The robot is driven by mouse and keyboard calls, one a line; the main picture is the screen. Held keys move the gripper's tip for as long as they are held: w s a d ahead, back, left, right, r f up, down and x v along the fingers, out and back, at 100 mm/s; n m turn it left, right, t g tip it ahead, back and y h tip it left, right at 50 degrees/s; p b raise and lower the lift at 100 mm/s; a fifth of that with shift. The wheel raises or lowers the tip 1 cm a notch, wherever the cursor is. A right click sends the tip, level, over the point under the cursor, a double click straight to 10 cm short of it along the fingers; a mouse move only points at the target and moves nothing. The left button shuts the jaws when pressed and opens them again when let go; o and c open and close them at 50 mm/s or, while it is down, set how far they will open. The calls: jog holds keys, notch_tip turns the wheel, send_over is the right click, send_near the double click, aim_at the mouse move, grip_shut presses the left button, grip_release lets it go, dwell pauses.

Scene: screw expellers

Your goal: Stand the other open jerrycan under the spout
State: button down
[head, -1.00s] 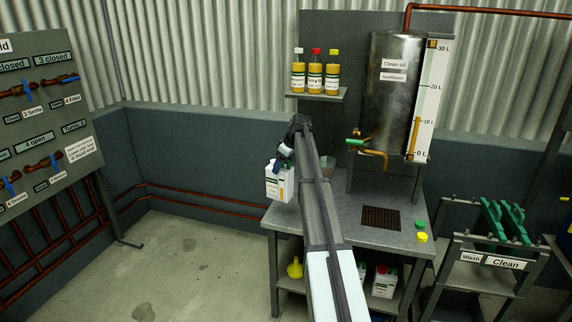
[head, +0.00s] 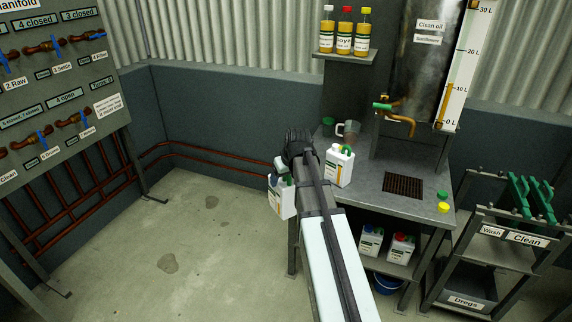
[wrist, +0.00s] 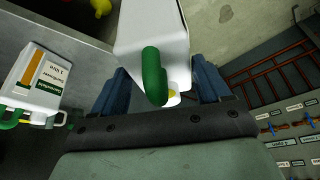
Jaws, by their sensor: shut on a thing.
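My gripper (head: 282,178) is shut on a white jerrycan (head: 281,200) with a green handle. It holds the can in the air by the bench's left edge. In the wrist view the held jerrycan (wrist: 155,38) sits between the blue fingers, and a yellow patch shows near its handle. A second white jerrycan (head: 339,168) with a green handle stands on the bench, right of my gripper. It also shows at left in the wrist view (wrist: 38,78). The brass spout (head: 405,122) with a green tap handle hangs from the oil tank (head: 415,75), above a dark grate (head: 403,187).
A clear jug (head: 348,131) and a green container (head: 328,126) stand at the bench's back left. A green cap (head: 443,195) and a yellow cap (head: 442,208) lie at its right. Two jerrycans (head: 370,240) (head: 402,248) stand on the lower shelf. The bench around the grate is clear.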

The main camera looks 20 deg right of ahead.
aim_at(292, 190)
jog(key=shift+m, duration=0.8)
jog(key=s, duration=0.3)
jog(key=s+d+f, duration=0.1)
jog(key=shift+s, duration=0.4)
jog(key=s+d+r+n+y, duration=0.1)
jog(key=s+d+n, duration=0.2)
jog(key=d, duration=1.1)
jog(key=s+d+r+n, duration=0.1)
jog(key=s+d, duration=0.4)
jog(key=d, duration=0.9)
jog(key=s+d+r+n+g+y, duration=0.1)
jog(key=s+d+n, duration=0.3)
jog(key=d, duration=1.1)
jog(key=shift+r+n+y, duration=0.3)
jog(key=shift+r, duration=0.2)
jog(key=shift+w, duration=0.1)
jog(key=w+d+f, duration=0.4)
jog(key=w+d, duration=0.7)
jog(key=d, duration=0.1)
jog(key=shift+w+f, duration=0.35)
jog(key=shift+w, duration=0.05)
